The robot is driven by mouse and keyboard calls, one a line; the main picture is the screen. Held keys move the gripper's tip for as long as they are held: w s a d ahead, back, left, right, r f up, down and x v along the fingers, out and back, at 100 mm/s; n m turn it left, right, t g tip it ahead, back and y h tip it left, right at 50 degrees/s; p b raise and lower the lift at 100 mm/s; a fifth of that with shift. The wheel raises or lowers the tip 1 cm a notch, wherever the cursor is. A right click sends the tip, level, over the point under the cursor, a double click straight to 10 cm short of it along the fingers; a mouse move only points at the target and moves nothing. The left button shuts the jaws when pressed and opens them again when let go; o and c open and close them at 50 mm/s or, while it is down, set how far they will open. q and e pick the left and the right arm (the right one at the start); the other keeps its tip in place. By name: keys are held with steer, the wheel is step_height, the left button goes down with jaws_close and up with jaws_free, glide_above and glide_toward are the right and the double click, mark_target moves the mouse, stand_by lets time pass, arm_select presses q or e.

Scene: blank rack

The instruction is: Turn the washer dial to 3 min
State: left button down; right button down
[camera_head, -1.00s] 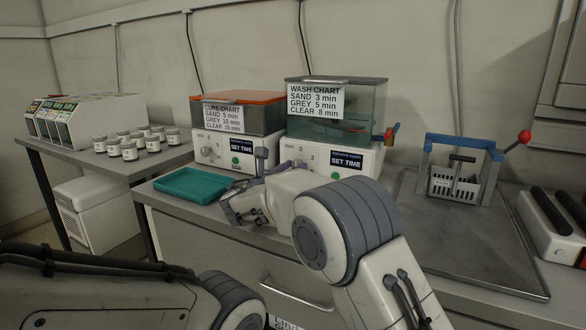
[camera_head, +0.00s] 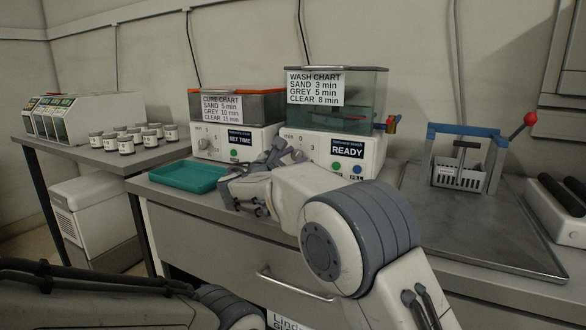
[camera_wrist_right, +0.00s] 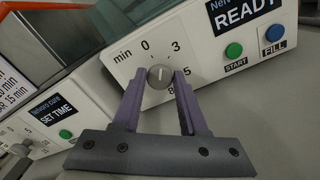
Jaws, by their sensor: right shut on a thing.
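The washer (camera_head: 372,152) is a white base under a clear greenish tank. Its wash chart (camera_head: 315,88) reads SAND 3 min, GREY 5 min, CLEAR 8 min. Its display (camera_head: 347,151) reads READY. In the right wrist view the washer dial (camera_wrist_right: 160,78) is a small round grey knob ringed by 0, 3, 5 and 8. A faint mark on it points roughly up, but its exact setting is hard to read. My right gripper (camera_wrist_right: 160,80) is shut on the dial, one purple finger on each side. In the head view this gripper (camera_head: 285,152) hides the dial. My left gripper is out of view.
The cure unit (camera_head: 215,145) beside the washer displays SET TIME. A teal tray (camera_head: 188,176) lies before it. Green START (camera_wrist_right: 233,51) and blue FILL (camera_wrist_right: 273,48) buttons are right of the dial. A basket (camera_head: 460,172) stands under a blue frame at right.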

steer(key=m+b, duration=0.2)
steer(key=m, duration=0.1)
steer(key=shift+f+b, duration=0.25)
steer(key=shift+b, duration=0.15)
steer(key=shift+r+m+b, duration=0.1)
steer(key=shift+m+b, duration=0.7)
steer(key=shift+m, duration=0.4)
steer(key=shift+c, duration=2.4)
jaws_free()
